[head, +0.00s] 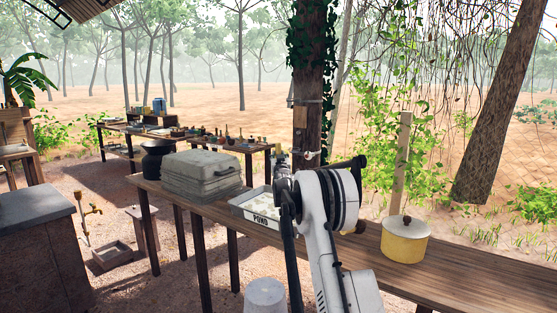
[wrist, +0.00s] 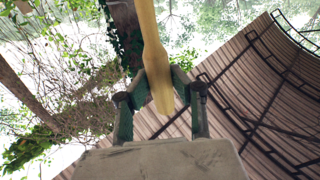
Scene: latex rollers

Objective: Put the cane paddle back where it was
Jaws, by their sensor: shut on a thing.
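The cane paddle (wrist: 152,45) is a long, pale yellow-tan piece in the wrist view. It runs from the top edge down between the fingers, and its lower end widens and then tapers. My gripper (wrist: 159,82) is shut on it, with one greenish finger on each side. The paddle's far end is cut off by the top of the wrist view. In the head view my white arm stands in front of the middle of the long table, and I cannot make out the fingers or the held paddle there.
A vine-covered post (head: 313,75) rises behind my arm. A whitish bucket (head: 265,298) stands below. The table's right end is clear.

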